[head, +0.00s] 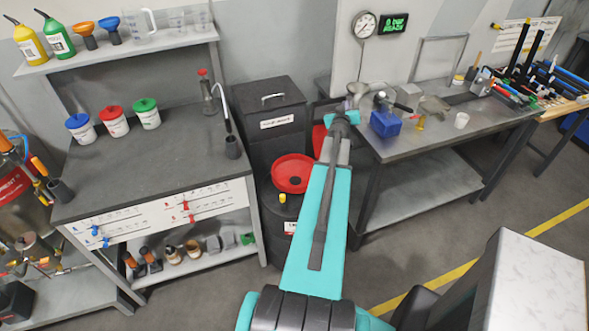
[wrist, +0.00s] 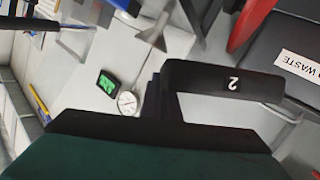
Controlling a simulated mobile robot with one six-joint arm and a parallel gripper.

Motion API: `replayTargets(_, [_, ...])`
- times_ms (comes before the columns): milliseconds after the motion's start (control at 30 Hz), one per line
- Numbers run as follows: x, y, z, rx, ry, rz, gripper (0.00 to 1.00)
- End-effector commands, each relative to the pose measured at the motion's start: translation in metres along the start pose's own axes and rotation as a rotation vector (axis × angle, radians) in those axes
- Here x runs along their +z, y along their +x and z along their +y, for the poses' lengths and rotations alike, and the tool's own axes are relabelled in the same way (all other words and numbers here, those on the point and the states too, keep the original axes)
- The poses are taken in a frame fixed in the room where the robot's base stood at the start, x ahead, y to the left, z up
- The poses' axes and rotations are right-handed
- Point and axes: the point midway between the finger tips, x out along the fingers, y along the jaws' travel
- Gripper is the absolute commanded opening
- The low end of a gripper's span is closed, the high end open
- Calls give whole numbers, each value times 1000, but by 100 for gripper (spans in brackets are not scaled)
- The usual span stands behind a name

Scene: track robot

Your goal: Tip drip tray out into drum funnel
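The drum (head: 285,212) stands between the two benches, with a wide red funnel (head: 293,173) on its top. My teal arm reaches past the funnel's right side. My gripper (head: 343,117) is at the arm's far end, small and partly hidden, above the left end of the right bench. In the wrist view a dark bar marked "2" (wrist: 225,82) stands close in front of the camera; I cannot tell whether it is a finger or something held. I cannot make out the drip tray for certain, nor whether the gripper is open or shut.
A dark waste bin (head: 270,120) stands behind the drum; its label (wrist: 298,68) shows in the wrist view. The right bench (head: 455,125) holds a blue box (head: 385,124), a white cup (head: 461,120) and metal parts. The left bench (head: 160,160) has lidded tubs and a bent-neck tap.

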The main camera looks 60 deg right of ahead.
Motion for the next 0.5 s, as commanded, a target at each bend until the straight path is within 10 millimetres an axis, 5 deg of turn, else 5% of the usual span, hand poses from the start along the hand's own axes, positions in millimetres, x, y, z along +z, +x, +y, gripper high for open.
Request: replayTargets(500, [8,15,16,-52,124,-74,0])
